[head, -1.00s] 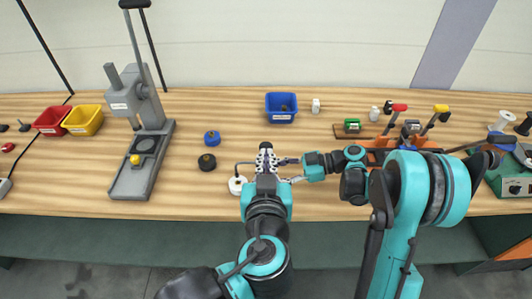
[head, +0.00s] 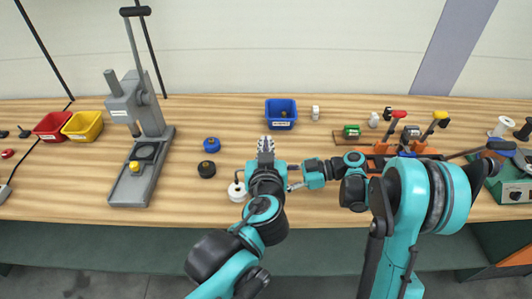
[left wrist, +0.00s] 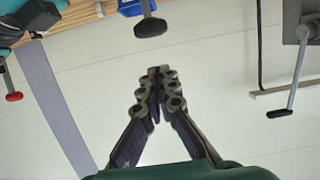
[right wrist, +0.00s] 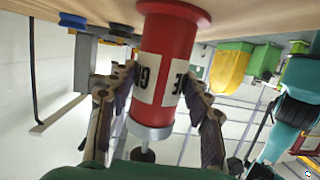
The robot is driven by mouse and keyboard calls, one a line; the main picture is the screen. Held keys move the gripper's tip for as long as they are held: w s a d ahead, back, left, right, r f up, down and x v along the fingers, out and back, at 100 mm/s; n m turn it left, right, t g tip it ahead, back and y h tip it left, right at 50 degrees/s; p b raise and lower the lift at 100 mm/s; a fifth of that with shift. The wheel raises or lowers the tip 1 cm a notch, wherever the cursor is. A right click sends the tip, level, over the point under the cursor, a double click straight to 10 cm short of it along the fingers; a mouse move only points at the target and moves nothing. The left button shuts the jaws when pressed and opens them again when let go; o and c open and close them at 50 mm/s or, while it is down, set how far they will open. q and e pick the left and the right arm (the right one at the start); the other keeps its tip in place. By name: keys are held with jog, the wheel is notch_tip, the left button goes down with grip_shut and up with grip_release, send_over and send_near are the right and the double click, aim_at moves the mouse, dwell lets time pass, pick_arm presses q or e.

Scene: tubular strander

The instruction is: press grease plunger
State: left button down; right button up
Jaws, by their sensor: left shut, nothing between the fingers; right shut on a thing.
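The red grease cylinder (right wrist: 165,65) with a white label stands between the fingers of my right gripper (right wrist: 158,85) in the right wrist view. My right gripper is shut on it. The cylinder has a silver collar and a dark plunger knob (right wrist: 143,155), seen upside down. A black knob on a rod, apparently the plunger (left wrist: 150,27), shows in the left wrist view, apart from the fingertips of my left gripper (left wrist: 157,72). My left gripper (head: 266,146) is shut and empty.
A grey lever press (head: 140,145) stands at left. A blue bin (head: 281,114) sits behind; an orange rack (head: 380,150) is at right.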

pick_arm(q)
jog(key=shift+s+f, duration=0.15)
jog(key=shift+f, duration=1.35)
jog(key=shift+f, duration=1.55)
jog(key=s+r, duration=0.6)
jog(key=s, duration=0.3)
jog(key=shift+s+r, duration=0.3)
jog(key=shift+s, duration=0.05)
